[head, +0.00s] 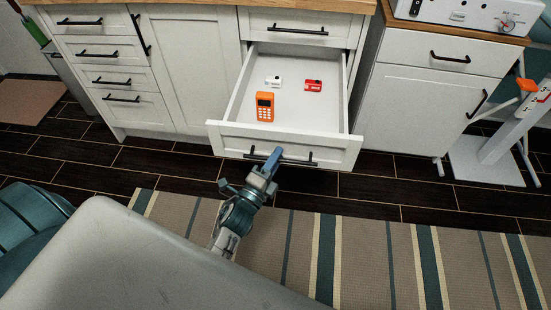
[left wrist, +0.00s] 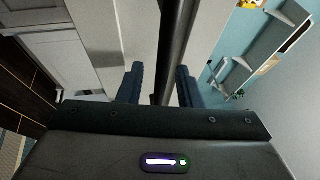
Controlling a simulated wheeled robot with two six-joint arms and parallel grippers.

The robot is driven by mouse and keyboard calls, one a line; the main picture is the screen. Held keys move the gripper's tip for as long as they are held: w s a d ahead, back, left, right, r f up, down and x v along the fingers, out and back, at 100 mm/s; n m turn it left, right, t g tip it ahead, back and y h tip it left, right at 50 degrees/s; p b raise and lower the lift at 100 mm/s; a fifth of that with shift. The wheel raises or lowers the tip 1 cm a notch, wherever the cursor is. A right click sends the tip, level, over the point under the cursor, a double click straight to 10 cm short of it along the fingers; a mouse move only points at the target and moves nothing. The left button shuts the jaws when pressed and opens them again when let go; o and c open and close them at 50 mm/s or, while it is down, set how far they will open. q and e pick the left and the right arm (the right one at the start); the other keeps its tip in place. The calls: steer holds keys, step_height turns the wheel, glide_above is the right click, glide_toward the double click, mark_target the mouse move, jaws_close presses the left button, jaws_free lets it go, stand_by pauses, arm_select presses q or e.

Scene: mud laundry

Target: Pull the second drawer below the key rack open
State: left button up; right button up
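A white drawer (head: 235,129) in the middle of the cabinet is pulled well out, and its inside shows. It sits below a shut top drawer (head: 270,25). Its dark bar handle (head: 300,161) is on the front panel. My left gripper (head: 272,160) is at the left part of this handle. In the left wrist view the dark bar (left wrist: 174,50) runs between the two blue fingers of my left gripper (left wrist: 162,85). The fingers stand apart, with a gap beside the bar. The key rack cannot be made out for certain. My right gripper is not in view.
The drawer holds an orange keypad device (head: 265,106), a small red item (head: 313,86) and a small white item (head: 274,81). Shut cabinets stand on both sides. A striped rug (head: 365,250) lies on the dark floor in front. A white stand (head: 490,150) is at right.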

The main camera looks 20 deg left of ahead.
arm_select(q)
steer(key=shift+s, duration=0.1)
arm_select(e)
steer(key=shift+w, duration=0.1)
